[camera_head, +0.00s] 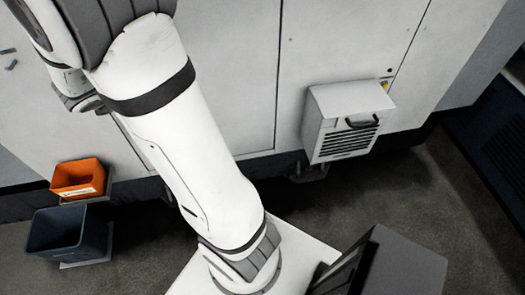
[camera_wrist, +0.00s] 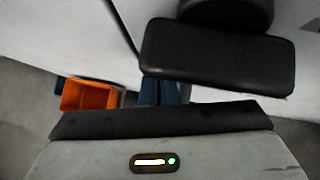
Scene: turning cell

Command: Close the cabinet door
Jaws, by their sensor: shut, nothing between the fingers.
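The white cabinet front (camera_head: 230,70) fills the back of the head view, with thin vertical panel seams. I cannot tell from the picture which panel is the door or how far it stands open. In the wrist view a black rounded block (camera_wrist: 215,60), which looks like a handle, stands large before a pale panel (camera_wrist: 75,30). My gripper (camera_wrist: 165,90) shows there as two dark blue fingers side by side, shut and empty. Their tips run up to the block's lower edge and are partly hidden; contact is unclear. In the head view my gripper is not visible.
A small vented box (camera_head: 346,120) with a black handle juts from the cabinet front. An orange bin (camera_head: 79,178) and a dark blue bin (camera_head: 68,235) stand at lower left. The orange bin also shows in the wrist view (camera_wrist: 88,96). Floor at right (camera_head: 430,190) is clear.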

